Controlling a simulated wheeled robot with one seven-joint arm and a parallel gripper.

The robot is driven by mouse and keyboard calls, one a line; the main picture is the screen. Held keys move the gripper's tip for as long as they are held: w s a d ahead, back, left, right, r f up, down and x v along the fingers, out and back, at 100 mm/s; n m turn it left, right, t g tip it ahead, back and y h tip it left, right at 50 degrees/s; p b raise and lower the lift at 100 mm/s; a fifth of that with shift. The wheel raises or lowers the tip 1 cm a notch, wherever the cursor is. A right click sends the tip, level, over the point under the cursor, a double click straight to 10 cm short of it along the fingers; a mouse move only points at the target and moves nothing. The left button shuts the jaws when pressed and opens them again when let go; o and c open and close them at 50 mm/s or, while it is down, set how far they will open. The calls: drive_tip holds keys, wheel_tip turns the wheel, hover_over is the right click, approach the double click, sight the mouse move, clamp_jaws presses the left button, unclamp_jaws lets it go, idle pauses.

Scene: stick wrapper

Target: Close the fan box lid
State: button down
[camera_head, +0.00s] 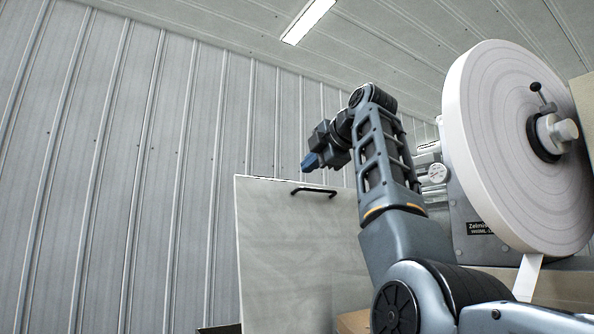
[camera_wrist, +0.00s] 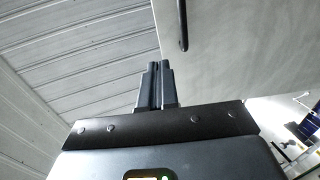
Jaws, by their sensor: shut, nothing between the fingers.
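The fan box lid (camera_head: 290,255) is a pale grey flat panel standing upright, raised open, in the head view. A black bar handle (camera_head: 313,191) sits near its top edge. In the wrist view the lid (camera_wrist: 245,65) fills the upper right, with its handle (camera_wrist: 183,28) just beyond my fingertips. My gripper (camera_head: 309,162) is above the lid's top edge, close to the handle, and looks apart from it. In the wrist view the two dark fingers of my gripper (camera_wrist: 159,70) are together with nothing between them. The box body is mostly hidden below the head view.
A large white roll (camera_head: 490,150) on a spindle stands at the right, fixed to a grey machine (camera_head: 470,225) beside my arm. A ribbed metal wall (camera_head: 120,170) lies behind the lid. The space left of the lid looks clear.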

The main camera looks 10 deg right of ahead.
drive_tip(key=p+x, duration=0.2)
drive_tip(key=x, duration=0.4)
drive_tip(key=shift+w+a, duration=0.1)
drive_tip(key=shift+w, duration=0.05)
drive_tip(key=shift+f, duration=0.1)
